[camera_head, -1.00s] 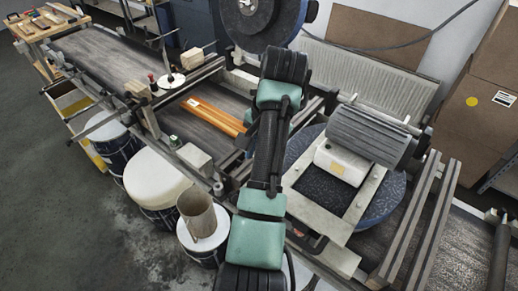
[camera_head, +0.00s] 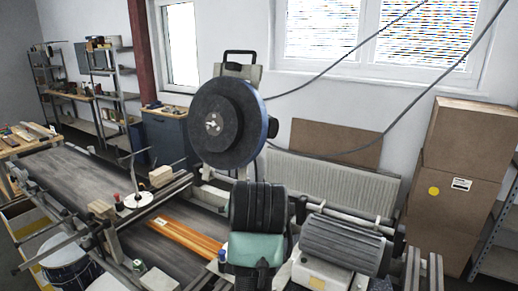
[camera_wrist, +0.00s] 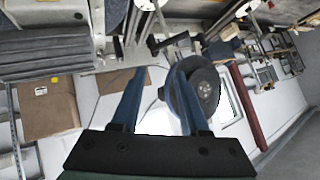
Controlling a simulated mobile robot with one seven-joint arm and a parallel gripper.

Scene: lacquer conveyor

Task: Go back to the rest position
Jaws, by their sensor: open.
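My gripper (camera_wrist: 160,100) shows in the wrist view, with two blue fingers spread apart. It is open, and nothing is between the fingers. Beyond them the wrist view shows the white wall and a round dark wheel (camera_wrist: 200,85) of the machine, with the room tilted. In the head view my arm rises at the lower middle in front of the machine; the gripper itself cannot be made out there.
The lacquer conveyor (camera_head: 75,175) runs along the left, with orange pieces (camera_head: 185,238) lying on it. The large dark wheel (camera_head: 222,125) stands behind my arm. A grey ribbed motor (camera_head: 345,243) is at the right. Cardboard boxes (camera_head: 465,150) are stacked farther right.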

